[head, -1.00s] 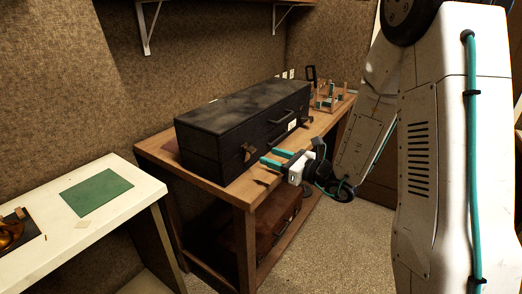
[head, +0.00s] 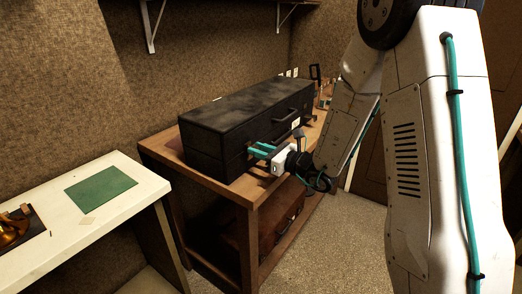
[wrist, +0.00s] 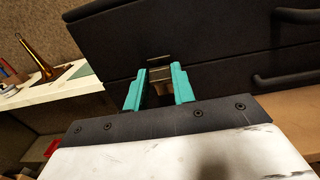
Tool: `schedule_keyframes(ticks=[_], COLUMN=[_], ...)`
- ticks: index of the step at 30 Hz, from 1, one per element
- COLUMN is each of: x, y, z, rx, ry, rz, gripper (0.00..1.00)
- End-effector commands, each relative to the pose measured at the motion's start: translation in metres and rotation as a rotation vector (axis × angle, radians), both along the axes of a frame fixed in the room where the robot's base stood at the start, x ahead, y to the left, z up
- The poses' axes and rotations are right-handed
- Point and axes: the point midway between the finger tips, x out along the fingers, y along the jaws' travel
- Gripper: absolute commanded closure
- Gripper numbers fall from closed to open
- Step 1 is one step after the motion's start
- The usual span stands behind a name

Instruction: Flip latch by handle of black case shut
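The black case (head: 240,120) lies closed on the wooden bench. A small dark metal latch (wrist: 160,73) shows at the seam on the case's front, and a brownish part hangs below it. My gripper (head: 257,149) is at the near end of the case's front. In the wrist view its two teal fingers (wrist: 160,82) stand apart, one on each side of the latch. I cannot tell whether they press on it. The head view hides the latch behind the fingers. The case handle (head: 285,116) is on the front, right of my gripper.
The wooden bench (head: 215,187) has a narrow free strip before the case. A brown case (head: 285,215) sits on its lower shelf. At left, a white table (head: 130,205) holds a green mat (head: 100,189) and a brass horn part (head: 12,232).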

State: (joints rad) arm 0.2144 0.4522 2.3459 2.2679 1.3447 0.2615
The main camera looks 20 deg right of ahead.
Motion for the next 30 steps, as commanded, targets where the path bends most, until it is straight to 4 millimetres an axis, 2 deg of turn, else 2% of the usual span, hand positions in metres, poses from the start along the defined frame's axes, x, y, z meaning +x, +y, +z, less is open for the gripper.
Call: schedule_keyframes(ticks=[15,25,26,27,28,30], x=[0.010,0.011,0.011,0.011,0.011,0.011], y=[0.007,0.006,0.006,0.006,0.006,0.006], z=[0.010,0.010,0.010,0.010,0.010,0.010], rx=[-0.148,-0.155,-0.155,-0.156,-0.156,-0.156], ry=[0.199,0.213,0.213,0.213,0.213,0.213], rz=[-0.001,-0.003,-0.003,-0.004,-0.003,-0.003], gripper=[0.97,0.97,0.72,0.61,0.53,0.53])
